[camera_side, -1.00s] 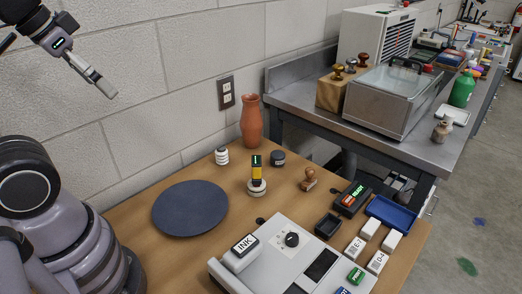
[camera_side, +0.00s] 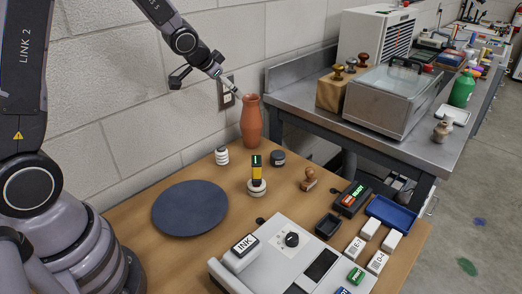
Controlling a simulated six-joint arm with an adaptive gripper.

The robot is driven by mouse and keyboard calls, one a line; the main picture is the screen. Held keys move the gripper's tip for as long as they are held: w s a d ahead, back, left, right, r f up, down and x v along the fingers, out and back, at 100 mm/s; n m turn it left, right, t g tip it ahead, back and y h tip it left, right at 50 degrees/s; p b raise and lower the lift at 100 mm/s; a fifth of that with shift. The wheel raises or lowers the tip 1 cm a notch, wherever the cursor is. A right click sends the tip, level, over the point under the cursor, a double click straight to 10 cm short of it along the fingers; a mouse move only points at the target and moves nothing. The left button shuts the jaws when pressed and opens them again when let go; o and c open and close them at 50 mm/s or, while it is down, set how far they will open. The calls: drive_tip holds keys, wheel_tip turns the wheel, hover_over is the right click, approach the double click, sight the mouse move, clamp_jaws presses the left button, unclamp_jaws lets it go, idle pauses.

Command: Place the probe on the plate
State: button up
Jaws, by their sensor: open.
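The plate (camera_side: 190,208) is a flat, round, dark slate-blue disc lying bare on the wooden table at left of centre. What looks like the probe (camera_side: 256,171) is a yellow and black upright stick with a green display at its top. It stands in a round white base (camera_side: 257,188) to the right of the plate. My gripper (camera_side: 238,93) is open and empty, high above the table in front of the wall. In the picture it appears just above the mouth of the terracotta vase, well clear of the probe and plate.
The terracotta vase (camera_side: 251,121) stands behind the probe. A white ribbed object (camera_side: 222,155), a dark jar (camera_side: 277,158) and a wooden stamp (camera_side: 309,179) stand around it.

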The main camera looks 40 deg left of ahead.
drive_tip(key=w+f+h, duration=0.1)
drive_tip(key=w+f, duration=0.3)
drive_tip(key=f, duration=0.6)
drive_tip(key=m+h, duration=0.1)
drive_tip(key=h, duration=0.1)
approach(274, 154)
drive_tip(key=shift+t, duration=0.3)
drive_tip(key=x, duration=0.6)
drive_tip(key=shift+s+d+f, duration=0.15)
drive_tip(key=shift+s+f, duration=0.15)
drive_tip(key=shift+f, duration=0.2)
drive_tip(key=shift+w+r+x, duration=0.1)
drive_tip(key=shift+x, duration=1.3)
drive_tip(key=shift+w+r+x, duration=0.1)
drive_tip(key=shift+x, duration=1.3)
drive_tip(key=c, duration=1.3)
